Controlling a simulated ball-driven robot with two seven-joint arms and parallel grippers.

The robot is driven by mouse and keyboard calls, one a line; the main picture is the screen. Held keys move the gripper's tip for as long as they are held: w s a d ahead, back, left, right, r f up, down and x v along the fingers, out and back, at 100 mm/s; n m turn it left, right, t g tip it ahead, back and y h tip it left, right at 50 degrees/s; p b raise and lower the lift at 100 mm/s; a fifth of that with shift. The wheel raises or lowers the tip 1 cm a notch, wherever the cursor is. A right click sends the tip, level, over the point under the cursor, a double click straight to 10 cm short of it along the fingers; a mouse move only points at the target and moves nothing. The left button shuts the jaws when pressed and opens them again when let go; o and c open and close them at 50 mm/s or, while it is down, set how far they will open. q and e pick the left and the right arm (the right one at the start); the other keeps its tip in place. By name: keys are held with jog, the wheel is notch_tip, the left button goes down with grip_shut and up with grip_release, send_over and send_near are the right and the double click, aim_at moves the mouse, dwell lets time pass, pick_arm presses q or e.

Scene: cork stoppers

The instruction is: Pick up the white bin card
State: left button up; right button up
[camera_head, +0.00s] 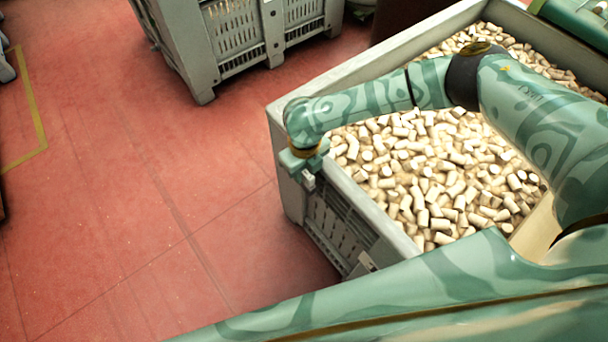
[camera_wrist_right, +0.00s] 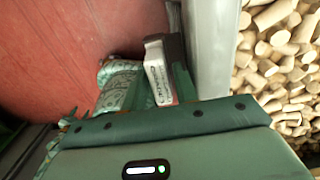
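My right gripper (camera_head: 307,181) is at the bin's left rim, pointing down the outside, apart from that patch. In the right wrist view a small white piece with dark print and a red lower edge (camera_wrist_right: 158,72) stands beside the bin's grey wall (camera_wrist_right: 208,50), at my fingers. My left gripper is not in view.
Cork stoppers (camera_head: 430,180) fill the bin. A second grey slatted bin (camera_head: 190,50) stands at the back. The red floor (camera_head: 130,200) left of the bin is clear, with a yellow line (camera_head: 36,110) at the far left.

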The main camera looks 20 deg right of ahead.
grip_shut()
